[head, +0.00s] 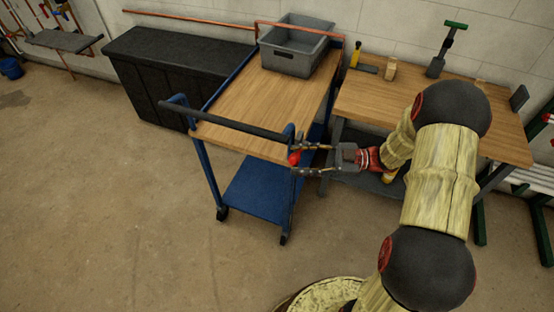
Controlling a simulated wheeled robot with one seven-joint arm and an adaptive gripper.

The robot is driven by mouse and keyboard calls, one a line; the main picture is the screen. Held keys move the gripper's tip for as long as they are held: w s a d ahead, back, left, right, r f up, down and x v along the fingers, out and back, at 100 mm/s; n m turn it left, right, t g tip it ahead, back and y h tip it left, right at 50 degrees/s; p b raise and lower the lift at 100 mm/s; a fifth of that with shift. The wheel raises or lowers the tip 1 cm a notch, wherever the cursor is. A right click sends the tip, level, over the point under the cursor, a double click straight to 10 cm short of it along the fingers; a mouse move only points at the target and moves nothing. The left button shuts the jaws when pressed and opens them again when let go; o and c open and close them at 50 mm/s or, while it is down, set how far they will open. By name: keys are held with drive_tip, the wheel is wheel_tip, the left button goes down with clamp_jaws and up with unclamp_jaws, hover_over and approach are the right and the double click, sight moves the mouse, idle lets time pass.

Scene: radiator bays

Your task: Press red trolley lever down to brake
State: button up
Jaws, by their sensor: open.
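A blue trolley (195,181) with a wooden top stands left of the middle in the head view, with a dark push bar at its near end. The red lever (294,158) shows as a small red knob near the trolley's near right corner post. My gripper (296,160) reaches in from the right, its fingers apart, one above and one below the red knob. I cannot tell whether the fingers touch it. The lever's shaft is mostly hidden by the post and the fingers.
A grey crate (297,48) sits on the trolley's far end. A wooden workbench (350,103) with small tools stands close on the right. A black cabinet (160,62) stands behind to the left. The concrete floor (90,200) is clear at the front left.

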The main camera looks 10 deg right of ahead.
drive_tip(key=b+x, duration=0.1)
drive_tip(key=x, duration=0.5)
drive_tip(key=shift+b, duration=0.3)
drive_tip(key=shift+c, duration=1.1)
clamp_jaws()
